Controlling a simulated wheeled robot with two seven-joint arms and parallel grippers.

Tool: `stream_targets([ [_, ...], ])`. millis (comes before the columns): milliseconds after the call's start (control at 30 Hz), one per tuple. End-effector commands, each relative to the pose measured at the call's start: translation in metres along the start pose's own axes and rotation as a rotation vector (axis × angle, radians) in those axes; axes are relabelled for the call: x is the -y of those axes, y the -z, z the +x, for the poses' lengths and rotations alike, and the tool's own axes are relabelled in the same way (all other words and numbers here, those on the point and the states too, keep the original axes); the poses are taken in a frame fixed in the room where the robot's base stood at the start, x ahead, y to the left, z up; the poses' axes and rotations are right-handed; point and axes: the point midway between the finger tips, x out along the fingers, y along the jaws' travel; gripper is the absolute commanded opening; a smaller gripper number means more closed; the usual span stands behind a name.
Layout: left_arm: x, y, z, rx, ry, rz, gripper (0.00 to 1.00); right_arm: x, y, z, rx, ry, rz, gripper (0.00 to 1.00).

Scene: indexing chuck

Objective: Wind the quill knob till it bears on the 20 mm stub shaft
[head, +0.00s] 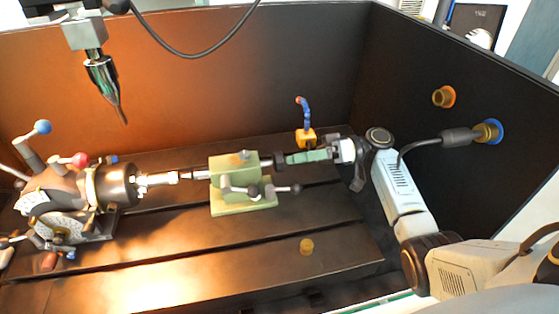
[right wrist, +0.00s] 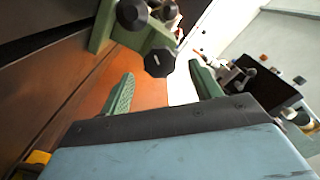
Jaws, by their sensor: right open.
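The green tailstock (head: 235,178) stands mid-bed with its quill (head: 201,175) pointing left. The bright stub shaft (head: 157,179) sticks out of the chuck (head: 110,186) at left, in line with the quill. I cannot tell whether quill tip and shaft touch. The dark quill knob (head: 279,160) is at the tailstock's right end. My right gripper (head: 290,158) is open, its green fingers pointing left just right of the knob. In the right wrist view the knob (right wrist: 160,63) shows between and beyond the open fingertips (right wrist: 165,80), apart from them. My left gripper is not in view.
Lever handles with dark ball ends (head: 296,189) stand at the tailstock's front. A blue jointed hose on an orange block (head: 305,138) stands behind my right gripper. A spindle (head: 103,76) hangs at upper left.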

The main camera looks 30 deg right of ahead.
Motion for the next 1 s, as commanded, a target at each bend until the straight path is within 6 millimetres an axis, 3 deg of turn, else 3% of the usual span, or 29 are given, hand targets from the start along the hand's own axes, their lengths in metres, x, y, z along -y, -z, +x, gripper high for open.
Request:
stream_targets([
  [100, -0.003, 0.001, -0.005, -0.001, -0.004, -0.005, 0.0, 0.001, 0.001, 0.021, -0.001, 0.002, 0.0, 0.63],
  [300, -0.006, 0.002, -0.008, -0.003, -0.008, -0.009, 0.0, 0.0, 0.001, 0.044, -0.003, -0.001, -0.001, 0.63],
  [667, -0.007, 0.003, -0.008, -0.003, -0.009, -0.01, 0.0, 0.0, 0.001, 0.051, -0.003, -0.002, -0.002, 0.63],
  [1000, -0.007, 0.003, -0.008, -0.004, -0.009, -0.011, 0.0, -0.001, 0.001, 0.05, -0.003, -0.002, -0.002, 0.19],
])
